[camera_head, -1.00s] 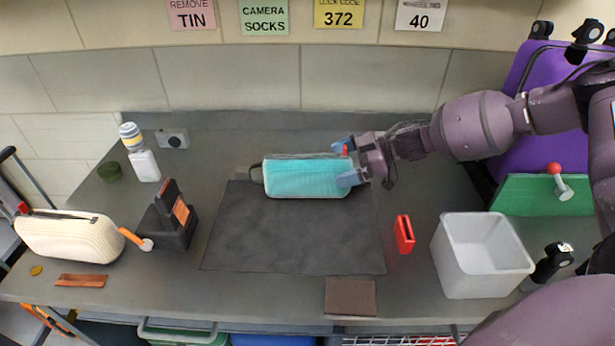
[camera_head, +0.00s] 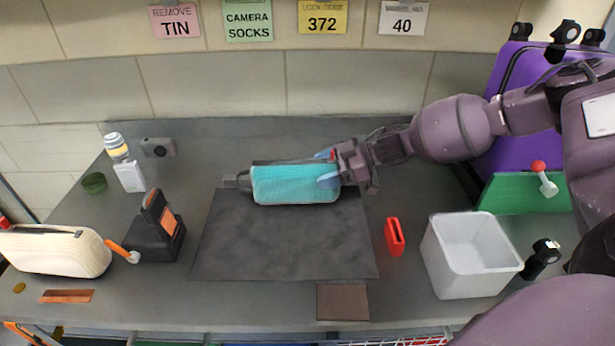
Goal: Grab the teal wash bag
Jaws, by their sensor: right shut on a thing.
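The teal wash bag (camera_head: 292,185) lies near the back edge of the dark mat (camera_head: 280,245), with a dark loop at its left end. My right gripper (camera_head: 328,168) comes in from the right and is shut on the bag's right end, its light blue fingertips on either side of it. The bag appears to be at about mat level; I cannot tell whether it is clear of the mat. My left gripper is not in view.
A white bin (camera_head: 470,258) and a red item (camera_head: 395,236) stand to the right. A brown square (camera_head: 342,302) lies in front of the mat. A cream bag (camera_head: 50,250), a black device (camera_head: 157,232) and a white bottle (camera_head: 129,177) stand at the left. A purple suitcase (camera_head: 510,120) is behind my arm.

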